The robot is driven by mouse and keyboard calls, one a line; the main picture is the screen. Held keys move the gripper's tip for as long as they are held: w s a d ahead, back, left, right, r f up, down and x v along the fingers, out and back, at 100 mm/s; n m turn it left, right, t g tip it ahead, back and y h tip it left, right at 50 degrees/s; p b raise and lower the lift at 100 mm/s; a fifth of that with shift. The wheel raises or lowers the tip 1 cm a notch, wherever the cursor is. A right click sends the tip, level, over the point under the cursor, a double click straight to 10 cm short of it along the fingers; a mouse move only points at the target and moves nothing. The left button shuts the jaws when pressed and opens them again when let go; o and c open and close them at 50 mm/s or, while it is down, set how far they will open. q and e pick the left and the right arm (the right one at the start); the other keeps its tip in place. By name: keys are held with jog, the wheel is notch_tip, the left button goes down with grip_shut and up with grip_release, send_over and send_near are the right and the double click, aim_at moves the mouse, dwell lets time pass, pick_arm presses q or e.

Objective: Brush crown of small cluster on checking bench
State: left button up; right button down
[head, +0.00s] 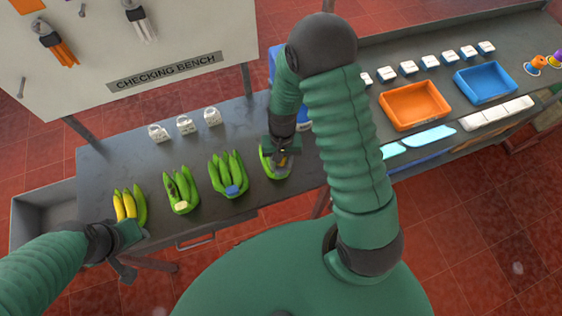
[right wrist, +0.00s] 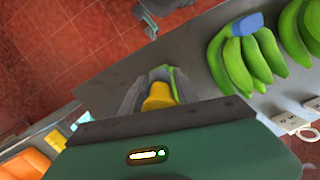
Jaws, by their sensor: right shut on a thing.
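My right gripper (head: 281,150) is shut on a yellow piece (right wrist: 158,96), seen between its fingers in the right wrist view; it looks like a brush handle. The gripper is low over the rightmost green banana cluster (head: 266,165) on the checking bench (head: 110,165) and hides much of it. I cannot tell whether the held thing touches the crown. To its left lie a green cluster with a blue piece on its crown (head: 226,168), one with a pale yellow piece (head: 180,186), and a small yellow-green cluster (head: 125,204). My left gripper (head: 126,262) is at the bench's front left; its jaws are unclear.
Several white tags (head: 185,125) stand behind the clusters. A panel marked CHECKING BENCH (head: 165,71) rises at the back. An orange tray (head: 414,105) and a blue tray (head: 485,83) stand on the right-hand bench. A grey bin (head: 40,212) is at the left end.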

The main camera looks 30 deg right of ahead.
jog(key=shift+f+b, duration=0.4)
jog(key=shift+f, duration=0.15)
dwell(0.7)
jog(key=shift+a+r, duration=0.1)
